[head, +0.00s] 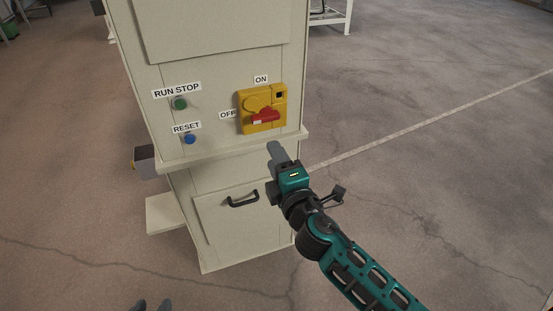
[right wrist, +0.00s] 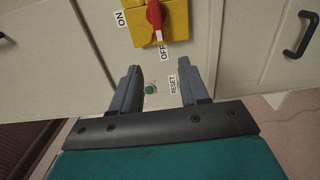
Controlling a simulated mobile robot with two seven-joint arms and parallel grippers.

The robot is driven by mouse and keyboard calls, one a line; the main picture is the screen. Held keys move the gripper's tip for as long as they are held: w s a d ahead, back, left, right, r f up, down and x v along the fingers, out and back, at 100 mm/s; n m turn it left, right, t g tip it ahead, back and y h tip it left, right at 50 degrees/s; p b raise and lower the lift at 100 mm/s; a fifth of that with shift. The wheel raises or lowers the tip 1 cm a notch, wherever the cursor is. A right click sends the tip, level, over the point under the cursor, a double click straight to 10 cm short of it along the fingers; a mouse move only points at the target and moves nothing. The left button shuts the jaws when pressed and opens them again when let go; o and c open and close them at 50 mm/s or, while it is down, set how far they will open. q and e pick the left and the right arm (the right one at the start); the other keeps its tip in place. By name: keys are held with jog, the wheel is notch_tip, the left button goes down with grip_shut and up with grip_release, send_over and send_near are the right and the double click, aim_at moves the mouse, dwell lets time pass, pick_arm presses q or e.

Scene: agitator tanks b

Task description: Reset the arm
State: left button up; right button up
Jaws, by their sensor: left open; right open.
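A cream control cabinet (head: 215,60) carries a green RUN STOP button (head: 180,104), a blue RESET button (head: 190,139) below it, and a yellow switch (head: 252,98) with a red handle (head: 265,117). The handle lies roughly level beside the OFF label. My right gripper (head: 274,152) is open and empty, in front of the cabinet, below the switch in the picture. In the right wrist view my right gripper (right wrist: 159,70) shows the green button (right wrist: 150,89) between its fingers; the blue button is hidden there. My left gripper (head: 152,304) is open, only its fingertips showing at the bottom edge.
A ledge (head: 240,150) juts out below the panel. A black door handle (head: 243,200) sits lower on the cabinet. A small grey box (head: 145,164) projects at the cabinet's left. The floor (head: 450,130) at the right is clear.

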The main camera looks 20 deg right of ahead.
pick_arm(q)
jog(key=shift+a, duration=0.1)
notch_tip(320, 180, up, 8)
jog(key=s+a+y+p, duration=0.1)
jog(key=a+p, duration=0.2)
jog(key=p, duration=0.9)
jog(key=shift+s+f, duration=0.2)
jog(key=shift+s, duration=0.05)
pick_arm(e)
jog(key=s+d+f+m+g, duration=0.1)
jog(key=s+f+m+g, duration=0.1)
jog(key=s+m, duration=0.6)
jog(key=s+d+f+m+g+y, duration=0.1)
jog(key=s+f+m+g, duration=0.2)
jog(key=s+m+g, duration=0.2)
jog(key=s+m, duration=0.3)
jog(key=s, duration=0.3)
jog(key=shift+s+f, duration=0.15)
jog(key=shift+f, duration=0.2)
pick_arm(q)
jog(key=shift+d, duration=0.1)
